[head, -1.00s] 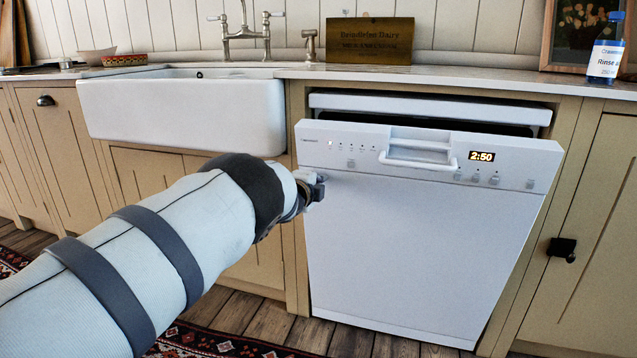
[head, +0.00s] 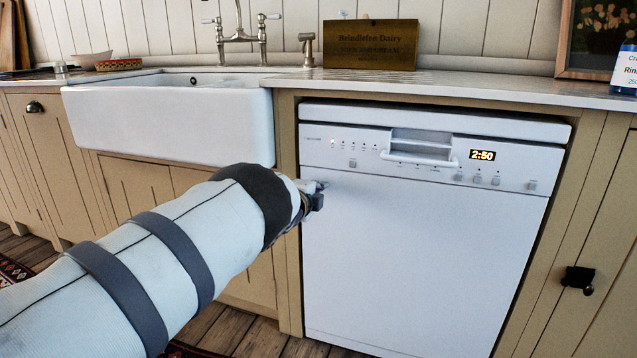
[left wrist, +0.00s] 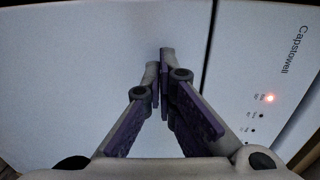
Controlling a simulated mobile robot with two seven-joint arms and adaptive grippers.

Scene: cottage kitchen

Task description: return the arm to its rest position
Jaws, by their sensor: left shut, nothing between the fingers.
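My left arm reaches in from the left in the head view. Its gripper (head: 318,193) is in front of the upper left part of the white dishwasher door (head: 420,260), just below the control panel. I cannot tell whether it touches the door. In the left wrist view, the two fingers (left wrist: 166,65) are together with nothing between them, and the white door front (left wrist: 70,60) fills the background. The door stands upright and looks shut, with its display reading 2:50. My right gripper is not in view.
A white sink (head: 170,118) with a bridge tap (head: 240,38) is left of the dishwasher. A black latch (head: 578,280) projects from the right cabinet.

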